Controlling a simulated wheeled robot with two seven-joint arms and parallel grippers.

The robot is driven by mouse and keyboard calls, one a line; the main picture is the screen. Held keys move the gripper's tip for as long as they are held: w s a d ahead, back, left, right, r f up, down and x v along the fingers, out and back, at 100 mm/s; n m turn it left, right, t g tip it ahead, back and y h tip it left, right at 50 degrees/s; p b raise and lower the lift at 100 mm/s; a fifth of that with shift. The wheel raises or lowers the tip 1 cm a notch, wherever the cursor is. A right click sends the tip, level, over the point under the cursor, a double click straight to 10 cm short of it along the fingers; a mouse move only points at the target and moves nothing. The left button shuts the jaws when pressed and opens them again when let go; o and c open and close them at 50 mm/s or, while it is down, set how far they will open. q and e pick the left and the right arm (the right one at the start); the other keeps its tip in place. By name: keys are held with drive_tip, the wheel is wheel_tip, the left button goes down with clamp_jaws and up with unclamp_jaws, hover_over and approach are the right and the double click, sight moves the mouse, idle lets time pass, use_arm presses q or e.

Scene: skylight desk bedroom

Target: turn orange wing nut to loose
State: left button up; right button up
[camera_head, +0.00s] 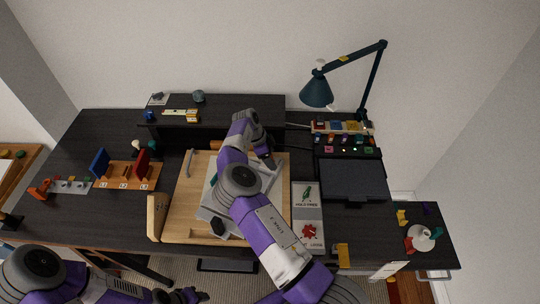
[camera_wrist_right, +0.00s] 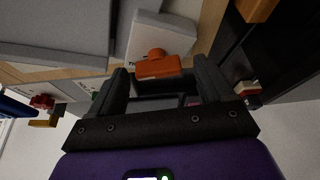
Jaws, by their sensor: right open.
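The orange wing nut (camera_wrist_right: 158,66) shows in the right wrist view, on or in front of a pale grey block (camera_wrist_right: 160,35) with partly hidden lettering. My right gripper (camera_wrist_right: 164,82) is open, with one dark finger on each side of the nut's lower part as seen there. I cannot tell whether the fingers touch it. In the head view my right gripper (camera_head: 264,152) is over the back of the wooden board (camera_head: 180,220), and my arm hides much of the board. I cannot make out the nut there. My left gripper (camera_head: 182,296) is at the bottom edge, its jaws unclear.
A desk lamp (camera_head: 316,92) stands at the back right. A raised shelf (camera_head: 225,110) runs behind the board.

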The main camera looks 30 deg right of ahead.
drive_tip(key=shift+s, duration=0.2)
drive_tip(key=shift+c, duration=0.2)
drive_tip(key=shift+w, duration=0.1)
drive_tip(key=c, duration=1)
